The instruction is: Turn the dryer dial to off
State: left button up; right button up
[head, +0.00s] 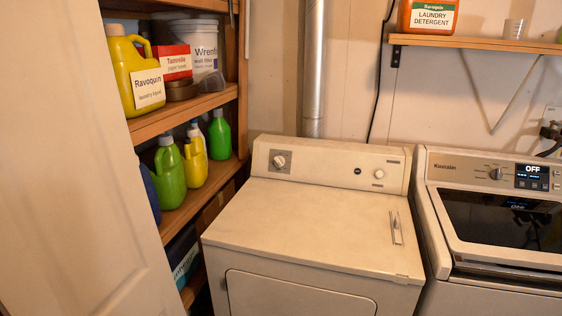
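The dryer (310,222) is the cream machine in the middle of the head view, with a control panel along its back edge. The dryer dial (280,161) is a pale round knob on a grey square plate at the left of that panel. Its markings are too small to read, so I cannot tell its setting. A smaller pale knob (379,174) and a dark button (358,171) sit at the right of the panel. Neither of my grippers shows in this view.
A washer (490,225) whose display reads OFF stands close on the right. Wooden shelves (180,112) with several bottles stand at the left, behind a pale door panel (75,180). A wall shelf (480,43) holds a detergent jug (428,17). The dryer top is clear.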

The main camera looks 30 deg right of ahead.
aim_at(279, 160)
jog(key=z, duration=1.1)
jog(key=l, duration=0.2)
jog(key=z, duration=0.05)
